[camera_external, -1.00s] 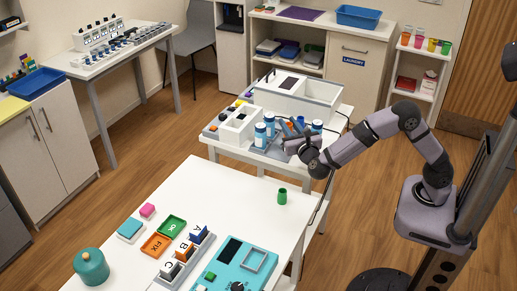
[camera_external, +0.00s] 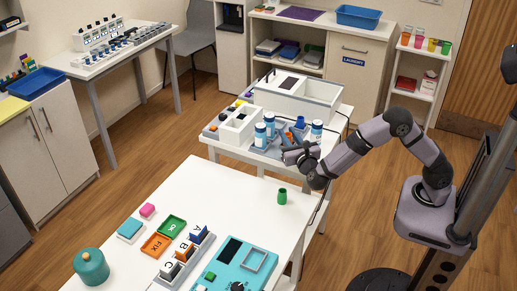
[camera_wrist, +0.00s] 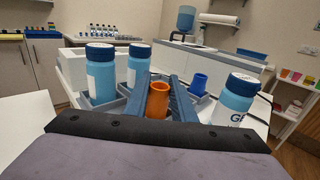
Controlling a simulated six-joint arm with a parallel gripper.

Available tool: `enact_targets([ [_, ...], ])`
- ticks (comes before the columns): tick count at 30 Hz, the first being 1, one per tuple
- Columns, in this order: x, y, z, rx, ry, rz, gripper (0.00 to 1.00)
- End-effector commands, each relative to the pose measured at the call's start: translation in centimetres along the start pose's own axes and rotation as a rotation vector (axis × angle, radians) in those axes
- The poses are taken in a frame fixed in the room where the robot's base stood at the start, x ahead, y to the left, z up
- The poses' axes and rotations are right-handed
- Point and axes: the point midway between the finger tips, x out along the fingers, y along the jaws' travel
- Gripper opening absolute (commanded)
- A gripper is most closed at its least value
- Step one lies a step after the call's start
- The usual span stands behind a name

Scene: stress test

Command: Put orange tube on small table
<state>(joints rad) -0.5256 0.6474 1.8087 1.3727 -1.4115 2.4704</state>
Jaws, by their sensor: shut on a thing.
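The orange tube (camera_wrist: 158,100) stands upright between the dark blue-grey fingers of my gripper (camera_wrist: 160,88) in the wrist view. My gripper is shut on it. A front white table (camera_external: 225,205) holds a green tube (camera_external: 282,196). I cannot tell which table is the small one.
Blue-capped bottles (camera_external: 260,135) (camera_external: 316,130) stand close around the gripper. A white bin (camera_external: 297,97) is behind them. The area around the green tube is clear.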

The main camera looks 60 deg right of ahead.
Motion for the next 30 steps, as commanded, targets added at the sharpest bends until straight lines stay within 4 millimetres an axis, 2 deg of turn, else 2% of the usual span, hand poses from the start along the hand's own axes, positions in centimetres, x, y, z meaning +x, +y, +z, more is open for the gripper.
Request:
enact_targets([
  [19, 0.00, 0.01, -0.62, 0.001, 0.000, 0.000, 0.00],
  [20, 0.00, 0.01, -0.51, 0.001, 0.000, 0.000, 0.30],
  [21, 0.00, 0.01, -0.50, 0.001, 0.000, 0.000, 0.40],
  [22, 0.00, 0.01, -0.50, 0.001, 0.000, 0.000, 0.45],
  [30, -0.02, 0.01, -0.52, 0.000, 0.000, 0.000, 0.45],
])
